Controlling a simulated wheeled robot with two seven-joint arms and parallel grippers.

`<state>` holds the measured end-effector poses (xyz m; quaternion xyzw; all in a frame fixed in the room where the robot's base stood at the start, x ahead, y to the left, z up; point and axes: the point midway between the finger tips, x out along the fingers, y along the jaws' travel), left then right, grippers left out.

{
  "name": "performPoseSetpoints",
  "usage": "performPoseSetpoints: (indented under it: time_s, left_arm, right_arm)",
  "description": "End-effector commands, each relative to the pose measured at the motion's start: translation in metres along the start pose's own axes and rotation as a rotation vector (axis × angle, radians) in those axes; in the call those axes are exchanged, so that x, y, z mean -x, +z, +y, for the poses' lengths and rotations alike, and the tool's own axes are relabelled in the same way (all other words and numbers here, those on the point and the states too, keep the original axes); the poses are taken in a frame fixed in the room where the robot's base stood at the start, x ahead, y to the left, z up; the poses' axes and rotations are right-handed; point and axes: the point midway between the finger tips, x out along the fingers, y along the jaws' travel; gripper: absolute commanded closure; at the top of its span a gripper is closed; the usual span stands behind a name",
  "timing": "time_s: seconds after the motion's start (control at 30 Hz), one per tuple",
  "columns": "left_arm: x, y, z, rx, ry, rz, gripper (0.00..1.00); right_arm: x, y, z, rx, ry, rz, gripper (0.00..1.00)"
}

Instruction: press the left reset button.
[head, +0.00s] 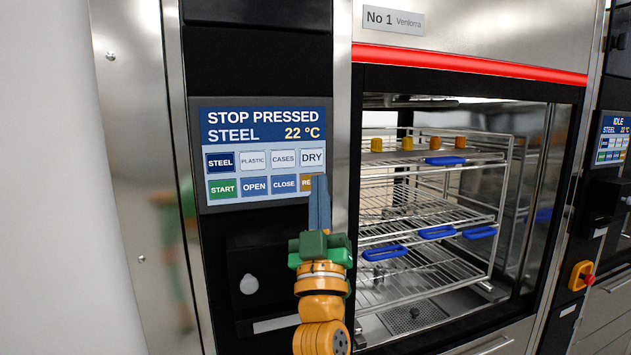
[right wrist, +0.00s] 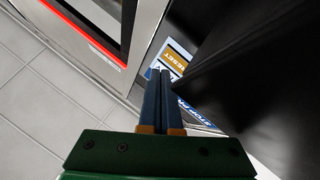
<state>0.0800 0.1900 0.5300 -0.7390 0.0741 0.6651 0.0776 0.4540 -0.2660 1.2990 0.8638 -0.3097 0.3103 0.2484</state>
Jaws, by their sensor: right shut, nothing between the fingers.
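The left washer's control panel (head: 262,150) reads "STOP PRESSED, STEEL, 22 °C". Its orange reset button (head: 306,183) is at the right end of the lower row, with its right part hidden behind my right fingers. My right gripper (head: 319,180) is shut and empty, its blue fingers pointing up at the panel by the button. In the right wrist view the orange reset button (right wrist: 179,67) shows just past the fingertips (right wrist: 166,74). I cannot tell whether the tips touch the panel. My left gripper is not in view.
Right of the panel, a glass door (head: 450,210) shows wire racks with blue-handled trays and small orange and yellow items. A red stop knob on a yellow base (head: 581,276) and a second panel reading IDLE (head: 613,138) are at the far right.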

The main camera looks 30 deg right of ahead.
Motion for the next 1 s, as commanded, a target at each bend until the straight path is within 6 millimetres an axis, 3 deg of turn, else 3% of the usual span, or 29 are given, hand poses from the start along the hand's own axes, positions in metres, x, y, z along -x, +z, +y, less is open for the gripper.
performPoseSetpoints:
  time_s: [0.77, 1.0]
  left_arm:
    - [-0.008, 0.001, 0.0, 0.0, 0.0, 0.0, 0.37]
    - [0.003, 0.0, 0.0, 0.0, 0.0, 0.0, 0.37]
  right_arm:
    - [0.007, 0.005, -0.001, 0.003, -0.002, -0.005, 1.0]
    - [0.02, -0.008, 0.01, 0.001, -0.001, -0.002, 1.0]
